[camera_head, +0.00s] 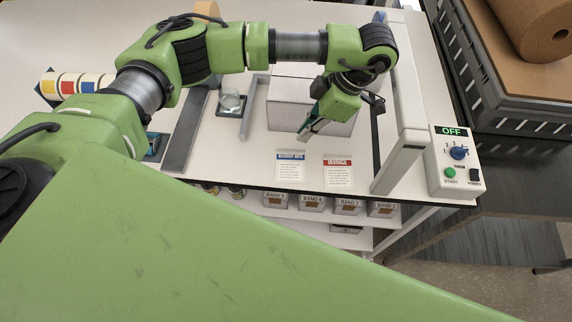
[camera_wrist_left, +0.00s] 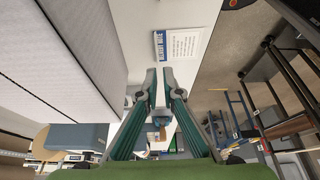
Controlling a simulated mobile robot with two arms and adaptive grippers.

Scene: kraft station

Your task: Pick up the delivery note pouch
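The delivery note pouch (camera_head: 290,167) is a flat clear sleeve with a blue header, lying near the front edge of the white table. In the left wrist view the pouch (camera_wrist_left: 183,45) lies just beyond my fingertips, its blue header to the left. My left gripper (camera_head: 304,133) hangs in front of the white carton, above and behind the pouch, not touching it. In the left wrist view its fingers (camera_wrist_left: 159,82) are a narrow gap apart with nothing held between them. My right gripper is not in view.
A red-headed invoice pouch (camera_head: 338,172) lies right of the delivery note. The white carton (camera_head: 290,102) stands close behind my gripper. A grey frame post (camera_head: 402,160) and a control box (camera_head: 453,165) are at right. Bins (camera_head: 312,203) sit under the table edge.

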